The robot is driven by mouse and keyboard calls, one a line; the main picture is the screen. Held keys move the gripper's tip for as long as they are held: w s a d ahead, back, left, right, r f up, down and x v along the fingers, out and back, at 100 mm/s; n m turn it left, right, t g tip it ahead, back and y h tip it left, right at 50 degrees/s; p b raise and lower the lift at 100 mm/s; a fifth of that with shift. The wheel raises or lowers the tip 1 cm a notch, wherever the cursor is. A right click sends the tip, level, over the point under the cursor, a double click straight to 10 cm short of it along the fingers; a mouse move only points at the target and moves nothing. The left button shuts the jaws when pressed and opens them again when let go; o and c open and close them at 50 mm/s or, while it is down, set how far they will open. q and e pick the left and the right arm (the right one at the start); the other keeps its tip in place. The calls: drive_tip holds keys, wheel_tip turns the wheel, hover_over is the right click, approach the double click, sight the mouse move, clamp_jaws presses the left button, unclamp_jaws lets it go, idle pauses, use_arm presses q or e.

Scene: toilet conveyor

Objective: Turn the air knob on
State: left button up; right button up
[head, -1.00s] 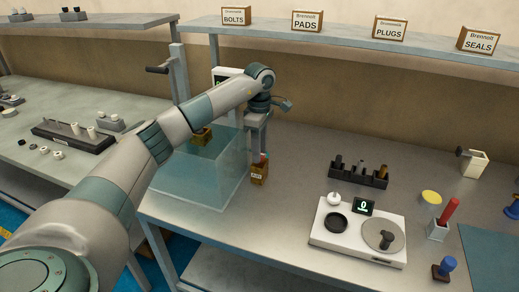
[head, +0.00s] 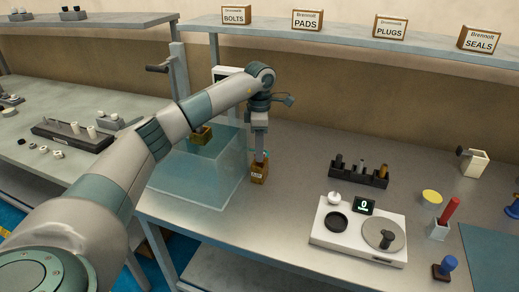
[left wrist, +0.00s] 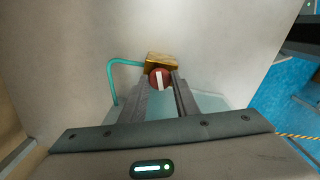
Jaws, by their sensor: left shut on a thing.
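The air knob (left wrist: 159,79) is a round red knob with a white stripe, on a small brass-brown box (head: 259,174) that stands on the bench just right of the clear water tank. The box also shows in the left wrist view (left wrist: 162,59). My left gripper (head: 260,157) points down over the box. In the left wrist view its two fingers (left wrist: 161,82) are on either side of the knob and shut on it. In the head view the fingers mostly hide the knob. My right gripper is not in view.
The clear tank (head: 196,180) is close on the left, with a brass block (head: 201,135) in it. A teal hose (left wrist: 113,75) runs beside the box. A white scale (head: 357,232) and a black rack (head: 358,173) stand to the right. A shelf (head: 345,39) runs behind.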

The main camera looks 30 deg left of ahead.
use_arm(q)
drive_tip(key=n, duration=1.2)
drive_tip(key=shift+r+n, duration=0.1)
drive_tip(key=shift+n, duration=0.9)
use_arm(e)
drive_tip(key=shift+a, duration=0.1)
use_arm(q)
drive_tip(key=o, duration=1)
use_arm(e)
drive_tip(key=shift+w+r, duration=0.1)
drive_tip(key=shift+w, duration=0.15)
